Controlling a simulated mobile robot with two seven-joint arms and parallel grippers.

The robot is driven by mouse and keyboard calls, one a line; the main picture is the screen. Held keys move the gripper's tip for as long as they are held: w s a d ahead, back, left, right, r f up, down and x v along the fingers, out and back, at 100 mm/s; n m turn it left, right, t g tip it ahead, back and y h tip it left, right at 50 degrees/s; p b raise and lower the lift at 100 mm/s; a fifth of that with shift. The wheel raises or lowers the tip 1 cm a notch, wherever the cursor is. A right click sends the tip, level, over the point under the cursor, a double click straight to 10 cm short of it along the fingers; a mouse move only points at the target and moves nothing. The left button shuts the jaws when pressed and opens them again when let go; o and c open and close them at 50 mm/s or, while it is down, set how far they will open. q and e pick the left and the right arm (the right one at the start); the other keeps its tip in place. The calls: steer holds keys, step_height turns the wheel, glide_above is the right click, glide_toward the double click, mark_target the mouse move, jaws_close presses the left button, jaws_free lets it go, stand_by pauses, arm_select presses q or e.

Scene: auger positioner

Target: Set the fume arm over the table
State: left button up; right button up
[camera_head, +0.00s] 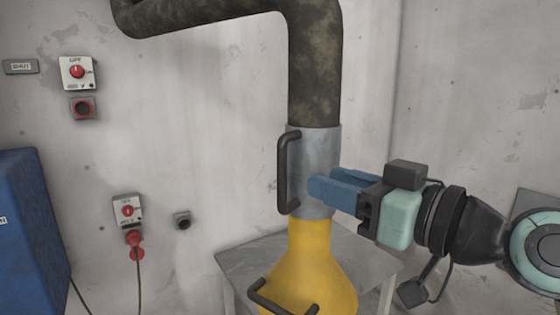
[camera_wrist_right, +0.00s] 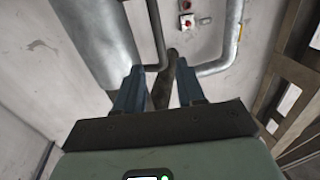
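The fume arm is a dark, stained duct (camera_head: 315,70) that comes down to a grey metal collar (camera_head: 318,145) and a flared yellow hood (camera_head: 312,265). A black upright handle (camera_head: 284,172) sits on the collar's left side, and a second black handle is on the hood's front. The hood is in front of a grey table (camera_head: 245,262) and hides part of it. My right gripper (camera_head: 318,187) reaches in from the right, its blue fingers in front of the collar, tips just right of the handle. In the right wrist view its fingers (camera_wrist_right: 158,88) are apart, with a dark bar showing between them.
A blue cabinet (camera_head: 25,230) stands at the left. The back wall carries a red-knob switch box (camera_head: 78,72), a lower switch box (camera_head: 127,210) with a red plug and cable, and a small SHUT sign (camera_head: 20,66). Wooden framing (camera_wrist_right: 290,75) shows at the right in the wrist view.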

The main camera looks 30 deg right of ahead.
mark_target(286, 168)
steer(key=p+x, duration=0.2)
steer(key=x, duration=0.8)
steer(key=shift+w, duration=0.3)
arm_select(q)
steer(key=w+r, duration=0.3)
steer(key=shift+w+r, duration=0.25)
steer(key=shift+w, duration=0.1)
arm_select(e)
steer(key=shift+s, duration=0.1)
steer(key=shift+c, duration=0.4)
jaws_close()
